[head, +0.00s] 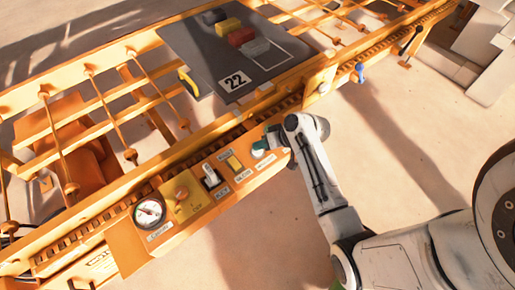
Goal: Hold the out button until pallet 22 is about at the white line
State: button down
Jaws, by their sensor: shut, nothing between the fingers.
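Pallet 22 is a dark grey plate (205,62) on the orange roller frame, with a white label reading 22 at its near corner. The small button labels are too blurred to read.
The floor at the lower middle is clear.

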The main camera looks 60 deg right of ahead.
aim_at(260, 151)
jog(key=shift+r, duration=0.45)
notch_tip(260, 151, up, 5)
jog(key=p, duration=0.5)
dwell(1.3)
jog(key=s+a+n+g, duration=0.35)
jog(key=s+a, duration=0.45)
jog(key=a, duration=0.3)
jog(key=s+a+r+g+h, duration=0.1)
jog(key=s+r+g, duration=0.1)
jog(key=s, duration=0.3)
jog(key=s+a+r+n+g+h, duration=0.1)
jog(key=s+r+g+h, duration=0.1)
jog(key=s, duration=0.4)
jog(key=shift+s+a+r, duration=0.15)
jog(key=shift+a+r, duration=0.15)
jog(key=shift+r, duration=0.35)
